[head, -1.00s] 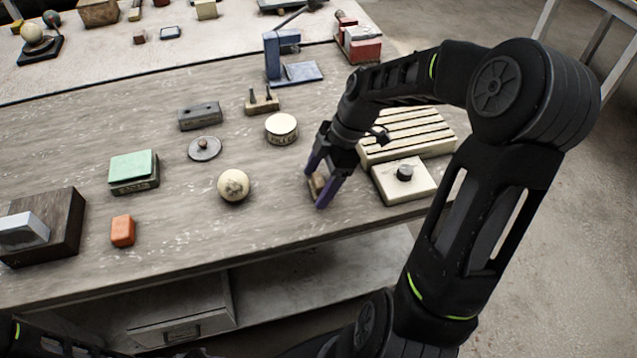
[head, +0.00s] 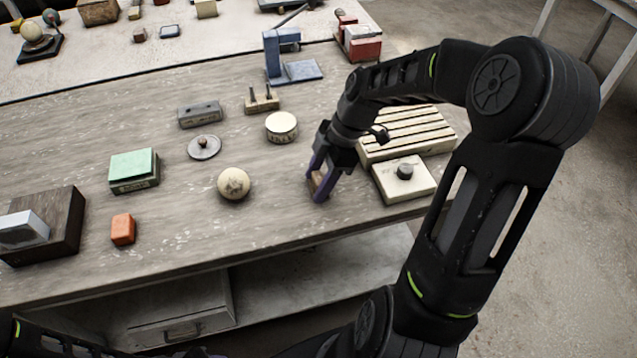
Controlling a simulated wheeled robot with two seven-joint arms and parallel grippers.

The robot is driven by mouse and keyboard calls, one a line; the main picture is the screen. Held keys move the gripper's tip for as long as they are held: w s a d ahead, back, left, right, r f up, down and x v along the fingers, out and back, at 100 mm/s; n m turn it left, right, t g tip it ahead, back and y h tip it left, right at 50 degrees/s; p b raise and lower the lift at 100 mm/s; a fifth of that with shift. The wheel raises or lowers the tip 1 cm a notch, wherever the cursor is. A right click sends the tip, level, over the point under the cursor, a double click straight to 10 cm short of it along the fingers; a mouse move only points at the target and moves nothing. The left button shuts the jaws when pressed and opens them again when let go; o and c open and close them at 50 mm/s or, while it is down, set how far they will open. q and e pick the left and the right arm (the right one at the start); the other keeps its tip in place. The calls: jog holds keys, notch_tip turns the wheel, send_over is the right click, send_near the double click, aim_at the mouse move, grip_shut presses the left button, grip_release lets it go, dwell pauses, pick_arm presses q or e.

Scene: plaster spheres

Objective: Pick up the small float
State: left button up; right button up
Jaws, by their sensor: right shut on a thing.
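My right gripper (head: 316,187) is low over the front part of the wooden worktop, with its purple fingers pointing down. It is shut on a small brown block-like piece, which I take for the small float (head: 319,178). The fingers hide much of the piece, and I cannot tell whether it still touches the worktop. My left gripper is not in view.
A pale ball (head: 233,184) lies to the left, a round tin (head: 281,127) behind. The worktop's front edge is near.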

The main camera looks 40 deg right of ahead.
aim_at(318, 178)
jog(key=c, duration=0.7)
notch_tip(318, 178, up, 10)
jog(key=shift+b, duration=0.35)
dwell(0.5)
